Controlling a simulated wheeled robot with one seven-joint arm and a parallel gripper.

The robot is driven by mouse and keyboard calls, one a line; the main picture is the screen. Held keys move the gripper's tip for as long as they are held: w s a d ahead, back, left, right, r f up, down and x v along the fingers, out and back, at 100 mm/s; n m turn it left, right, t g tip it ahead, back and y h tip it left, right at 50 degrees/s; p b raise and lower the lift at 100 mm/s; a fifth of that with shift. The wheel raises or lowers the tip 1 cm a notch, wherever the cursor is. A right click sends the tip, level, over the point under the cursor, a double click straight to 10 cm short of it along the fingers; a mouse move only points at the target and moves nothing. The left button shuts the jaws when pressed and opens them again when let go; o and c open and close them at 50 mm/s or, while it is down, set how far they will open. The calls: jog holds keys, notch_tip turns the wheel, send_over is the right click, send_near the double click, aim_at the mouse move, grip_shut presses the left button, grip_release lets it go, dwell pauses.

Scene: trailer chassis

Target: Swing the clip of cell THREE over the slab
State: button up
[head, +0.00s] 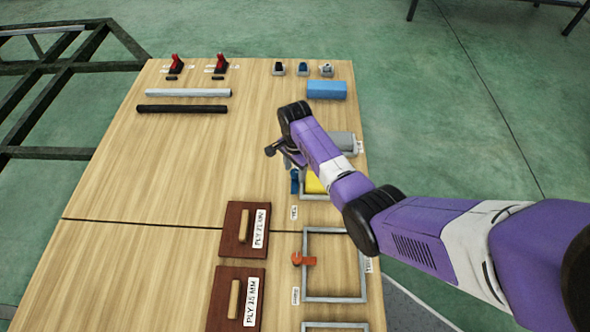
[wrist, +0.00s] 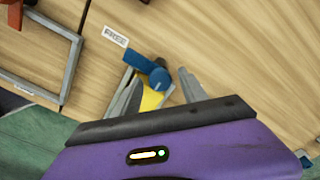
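The blue clip (head: 294,182) stands at the left side of a grey cell frame (head: 318,197) holding a yellow slab (head: 314,185). My arm partly covers this cell. The wrist view shows the blue clip (wrist: 146,66) with a rounded head, and part of the yellow slab (wrist: 152,99). A white label (wrist: 115,36) beside it ends in "REE"; its first letters are unclear. My gripper (wrist: 160,78) is open, its two fingers apart on either side of the clip's head and slab; I cannot tell whether they touch the clip. In the head view my gripper (head: 292,162) is just above the clip.
A neighbouring empty frame (head: 334,299) has an orange clip (head: 303,259) at its left side. Two brown boards (head: 228,232) with wooden handles lie left of it. A grey block (head: 342,142) and a blue block (head: 326,90) lie farther back. The table's middle left is clear.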

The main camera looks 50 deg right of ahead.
grip_shut()
jog(key=shift+r+n+p, duration=0.1)
jog(key=shift+n+p, duration=0.2)
jog(key=shift+n, duration=0.1)
jog(key=n+p, duration=0.1)
jog(key=n, duration=0.2)
jog(key=n+p, duration=0.2)
jog(key=n, duration=0.8)
jog(key=shift+p, duration=0.35)
jog(key=n, duration=0.4)
